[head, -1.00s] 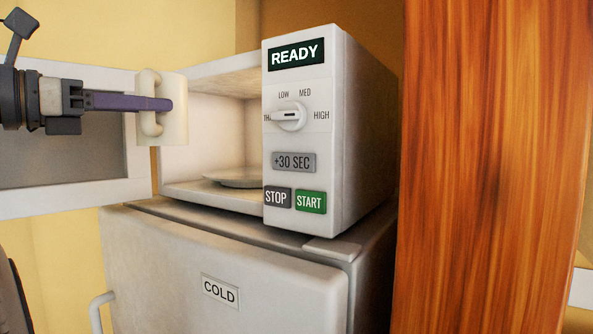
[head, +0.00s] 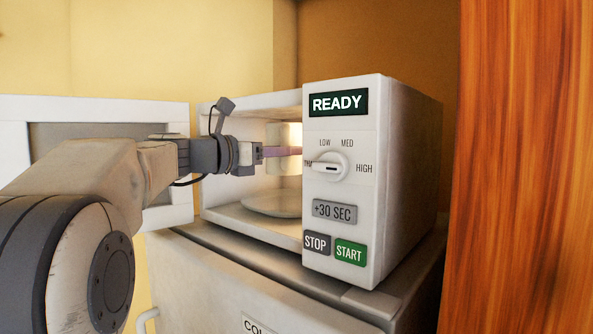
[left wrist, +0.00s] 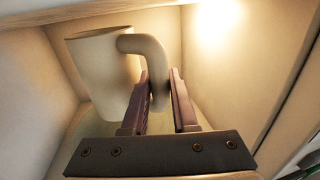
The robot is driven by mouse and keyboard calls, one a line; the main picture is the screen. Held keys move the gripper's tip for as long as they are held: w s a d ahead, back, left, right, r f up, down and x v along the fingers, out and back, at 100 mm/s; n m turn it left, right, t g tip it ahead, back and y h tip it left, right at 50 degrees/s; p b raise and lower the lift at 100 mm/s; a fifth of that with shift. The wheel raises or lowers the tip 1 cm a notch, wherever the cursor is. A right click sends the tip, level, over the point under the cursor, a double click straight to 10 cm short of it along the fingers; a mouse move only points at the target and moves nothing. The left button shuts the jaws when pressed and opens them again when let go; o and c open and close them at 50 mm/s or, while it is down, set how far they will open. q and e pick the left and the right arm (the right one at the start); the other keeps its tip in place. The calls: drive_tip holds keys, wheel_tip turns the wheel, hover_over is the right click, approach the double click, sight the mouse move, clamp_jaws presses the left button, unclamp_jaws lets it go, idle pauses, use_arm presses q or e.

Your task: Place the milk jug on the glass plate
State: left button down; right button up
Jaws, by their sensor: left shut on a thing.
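The cream milk jug (left wrist: 95,70) is inside the open microwave, its handle between my left gripper's purple fingers (left wrist: 160,85) in the left wrist view. My left gripper (head: 290,152) reaches into the cavity and is shut on the handle. The round glass plate (head: 268,205) lies on the cavity floor. The jug appears above it with a gap, roughly upright; its exact height is hard to tell. My right gripper is not in view.
The microwave (head: 385,170) stands on a small fridge (head: 215,285). Its open door (head: 165,110) stands to the left, behind my left arm. The control panel bounds the opening on the right. A wooden panel (head: 525,170) stands at far right.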

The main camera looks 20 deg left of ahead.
sight(283, 167)
use_arm(q)
wheel_tip(283, 167, down, 3)
drive_tip(key=shift+s+f, duration=0.15)
drive_tip(key=shift+f, duration=0.05)
wheel_tip(283, 167, down, 2)
drive_tip(key=shift+f+p, duration=0.1)
drive_tip(key=shift+p, duration=0.75)
drive_tip(key=shift+f, duration=0.35)
drive_tip(key=shift+w+f, duration=0.1)
drive_tip(key=shift+w, duration=0.1)
drive_tip(key=c, duration=0.7)
unclamp_jaws()
